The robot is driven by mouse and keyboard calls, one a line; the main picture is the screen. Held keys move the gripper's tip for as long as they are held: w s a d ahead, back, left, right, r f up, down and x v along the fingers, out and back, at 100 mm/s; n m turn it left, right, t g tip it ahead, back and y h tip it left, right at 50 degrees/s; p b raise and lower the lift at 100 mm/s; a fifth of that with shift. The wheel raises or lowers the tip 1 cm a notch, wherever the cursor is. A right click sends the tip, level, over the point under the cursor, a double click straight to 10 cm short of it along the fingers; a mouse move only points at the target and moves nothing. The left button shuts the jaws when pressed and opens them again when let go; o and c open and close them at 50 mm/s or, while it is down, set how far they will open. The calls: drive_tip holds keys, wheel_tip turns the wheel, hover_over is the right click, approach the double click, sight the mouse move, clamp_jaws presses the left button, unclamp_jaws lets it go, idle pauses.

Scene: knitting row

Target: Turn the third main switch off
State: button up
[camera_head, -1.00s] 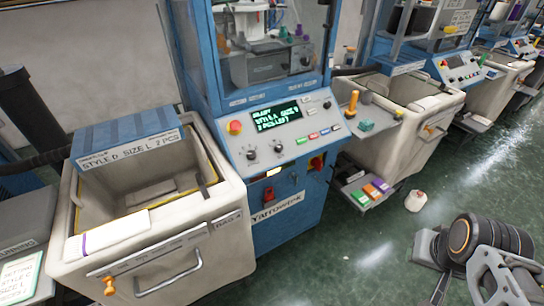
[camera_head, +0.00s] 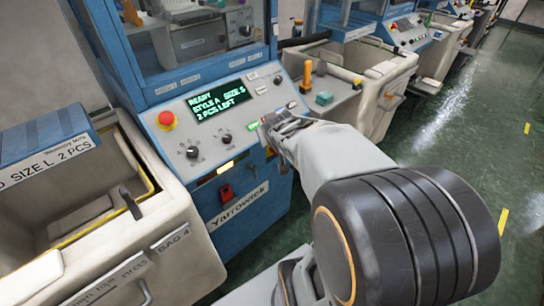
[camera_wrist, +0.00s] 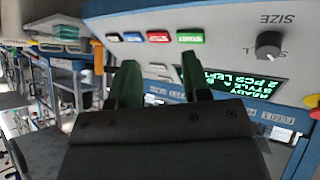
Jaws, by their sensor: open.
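The blue knitting machine (camera_head: 150,75) stands in front of me with a sloped grey control panel (camera_head: 180,142). A red switch (camera_head: 226,191) sits low on its blue front, left of my gripper. My gripper (camera_head: 272,124) is at the panel's right end, in front of the button row. In the wrist view its two dark green fingers (camera_wrist: 160,65) are apart with nothing between them, and the panel appears upside down. Red, blue and green push buttons (camera_wrist: 190,37) lie just beyond the fingertips. My gripper and arm hide the machine's lower right side, where a red and yellow switch showed earlier.
A red stop button (camera_head: 166,119), two black knobs (camera_head: 225,138) and a lit display (camera_head: 220,101) reading READY are on the panel. A cream bin (camera_head: 130,250) stands left, another bin (camera_head: 375,75) right. The green aisle floor (camera_head: 470,110) is clear.

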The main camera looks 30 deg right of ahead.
drive_tip(key=w+d+f+n+t+y+b, duration=0.1)
drive_tip(key=w+d+f+t+b, duration=0.1)
drive_tip(key=d+f+b, duration=0.3)
drive_tip(key=w+d+f+n+t+b, duration=0.1)
drive_tip(key=w+d+f+t+b, duration=0.15)
drive_tip(key=d+f, duration=0.35)
drive_tip(key=s+d+f+n+t+y+b, duration=0.1)
drive_tip(key=s+d+f+t+y+b, duration=0.1)
drive_tip(key=f+y+b, duration=0.3)
drive_tip(key=s+d+f+n+t+y+b, duration=0.1)
drive_tip(key=s+f+t+y+b, duration=0.15)
drive_tip(key=f, duration=0.45)
drive_tip(key=shift+h, duration=0.45)
drive_tip(key=w, duration=0.4)
drive_tip(key=w+a+b, duration=0.1)
drive_tip(key=w, duration=0.3)
drive_tip(key=w+a, duration=0.1)
drive_tip(key=w, duration=0.3)
drive_tip(key=shift+w+a+r, duration=0.15)
drive_tip(key=shift+w+r, duration=0.1)
drive_tip(key=shift+w, duration=0.15)
drive_tip(key=shift+c, duration=0.3)
clamp_jaws()
